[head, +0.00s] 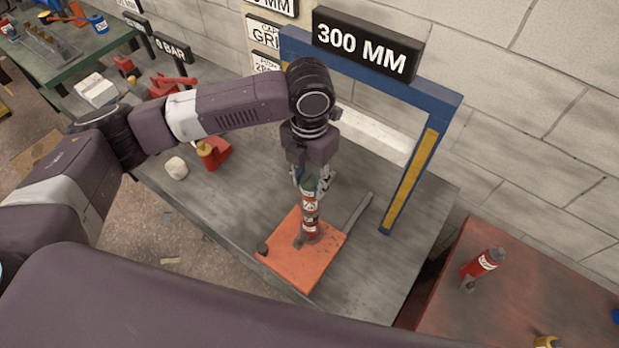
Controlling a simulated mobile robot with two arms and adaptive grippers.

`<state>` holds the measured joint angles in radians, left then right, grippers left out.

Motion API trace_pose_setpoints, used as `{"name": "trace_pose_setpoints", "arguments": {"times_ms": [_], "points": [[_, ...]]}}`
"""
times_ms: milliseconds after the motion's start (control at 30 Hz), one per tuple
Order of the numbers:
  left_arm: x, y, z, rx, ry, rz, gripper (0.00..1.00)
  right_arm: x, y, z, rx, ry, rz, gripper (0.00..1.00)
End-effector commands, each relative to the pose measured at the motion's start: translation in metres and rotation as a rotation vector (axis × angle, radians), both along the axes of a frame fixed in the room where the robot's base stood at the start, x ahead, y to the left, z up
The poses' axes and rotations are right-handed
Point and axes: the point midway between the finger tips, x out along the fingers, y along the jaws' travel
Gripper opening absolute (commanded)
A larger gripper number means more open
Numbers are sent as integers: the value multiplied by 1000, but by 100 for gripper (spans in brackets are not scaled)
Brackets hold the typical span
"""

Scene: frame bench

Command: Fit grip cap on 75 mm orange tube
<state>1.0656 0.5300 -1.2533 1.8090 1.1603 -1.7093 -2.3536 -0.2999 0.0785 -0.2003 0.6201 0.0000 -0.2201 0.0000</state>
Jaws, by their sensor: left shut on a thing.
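My left gripper (312,188) points down over an orange plate (290,250) on the grey bench. It is shut on the top of a red upright cylinder (309,210) with pale labels. The cylinder's lower end stands at a dark fitting on the plate. The fingers hide its top, and I cannot tell whether it is one piece or a cap on a tube. No separate grip cap or 75 mm orange tube can be told apart. My right gripper is not in view.
A blue frame (446,98) with a yellow strip and a "300 MM" sign (367,44) stands behind. A red item (214,152) and a white one (176,168) sit left on the bench.

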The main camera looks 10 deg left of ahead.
Motion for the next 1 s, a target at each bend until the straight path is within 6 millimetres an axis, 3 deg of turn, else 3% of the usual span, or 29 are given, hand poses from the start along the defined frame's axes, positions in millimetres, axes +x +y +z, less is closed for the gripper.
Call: {"name": "trace_pose_setpoints", "arguments": {"times_ms": [400,433,600,867,1000], "points": [[0,0,-11,0,0,0,8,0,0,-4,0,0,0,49],[0,0,-10,0,0,-1,37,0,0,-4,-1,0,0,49],[0,0,-10,0,0,-1,55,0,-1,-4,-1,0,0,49],[0,0,-10,0,0,-1,55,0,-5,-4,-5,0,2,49],[1,-1,-1,-1,-3,0,55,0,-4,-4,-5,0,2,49]]}}
